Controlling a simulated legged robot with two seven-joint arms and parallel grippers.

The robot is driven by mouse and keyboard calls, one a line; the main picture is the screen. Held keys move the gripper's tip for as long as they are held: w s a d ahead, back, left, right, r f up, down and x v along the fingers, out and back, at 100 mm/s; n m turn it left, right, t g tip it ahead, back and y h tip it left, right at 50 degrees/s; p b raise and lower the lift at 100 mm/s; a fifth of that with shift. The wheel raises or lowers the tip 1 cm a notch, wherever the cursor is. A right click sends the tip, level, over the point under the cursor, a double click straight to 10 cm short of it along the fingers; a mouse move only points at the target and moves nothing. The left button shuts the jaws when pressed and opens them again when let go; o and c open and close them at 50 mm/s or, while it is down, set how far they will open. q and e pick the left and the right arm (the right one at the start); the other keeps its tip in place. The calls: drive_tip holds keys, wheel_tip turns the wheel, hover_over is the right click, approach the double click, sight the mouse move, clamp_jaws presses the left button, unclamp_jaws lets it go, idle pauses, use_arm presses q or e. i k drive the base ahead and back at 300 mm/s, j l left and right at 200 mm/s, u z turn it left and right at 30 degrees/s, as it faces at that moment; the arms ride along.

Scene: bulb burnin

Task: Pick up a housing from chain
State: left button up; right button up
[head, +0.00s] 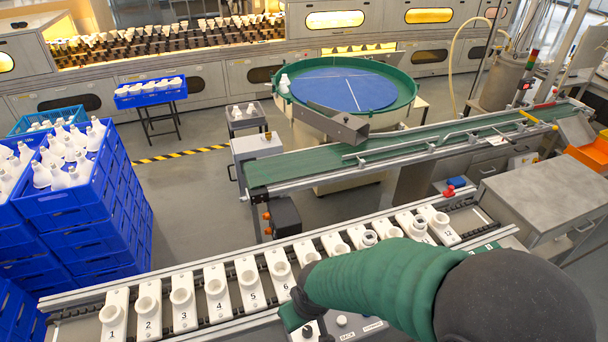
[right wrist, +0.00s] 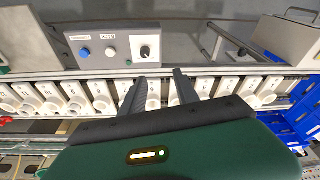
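The chain (head: 235,290) runs across the front and carries numbered white carriers, each with a round white cup-shaped piece. The pieces at carriers 1 (head: 110,315), 2 (head: 146,305) and 3 (head: 181,296) stand clear in the head view. I see nothing held. My left gripper is in neither view.
A control panel (right wrist: 115,47) with knob and buttons lies beside the chain. Blue crates (head: 75,195) of white bulb-shaped parts are stacked at left. A green belt (head: 330,165) and a round blue turntable (head: 340,88) lie behind. Grey floor is free between crates and belt.

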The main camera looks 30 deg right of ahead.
sight(370, 237)
drive_tip(key=z, duration=1.55)
